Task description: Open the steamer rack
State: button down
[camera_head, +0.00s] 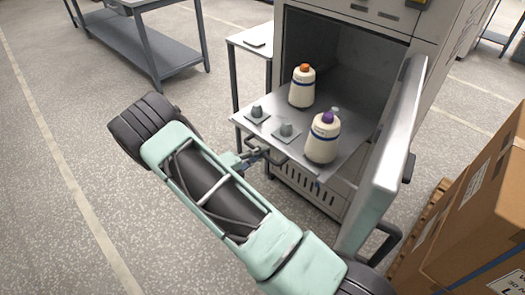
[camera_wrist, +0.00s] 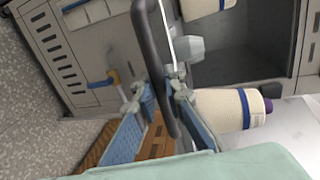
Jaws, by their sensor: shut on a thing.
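The steamer (camera_head: 345,50) is a grey metal cabinet with its door (camera_head: 392,150) swung open to the right. Its rack (camera_head: 302,118) is a flat metal tray that sticks out of the dark chamber. My gripper (camera_head: 254,159) is at the front of the rack, shut on the rack's dark bar handle. In the wrist view the handle (camera_wrist: 150,45) runs between the two fingers of my gripper (camera_wrist: 163,92). On the rack stand a cream bobbin with an orange top (camera_head: 302,88) and one with a purple top (camera_head: 322,138), both upright. The rack's back end is partly hidden.
Two small plates with grey pegs (camera_head: 257,114) (camera_head: 286,131) sit at the rack's front. A cardboard box (camera_head: 480,205) on a pallet stands right of the door. A grey table (camera_head: 150,50) is at the back left. The floor at left is clear.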

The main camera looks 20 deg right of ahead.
jog(key=c, duration=2)
grip_release()
jog(key=v, duration=1.2)
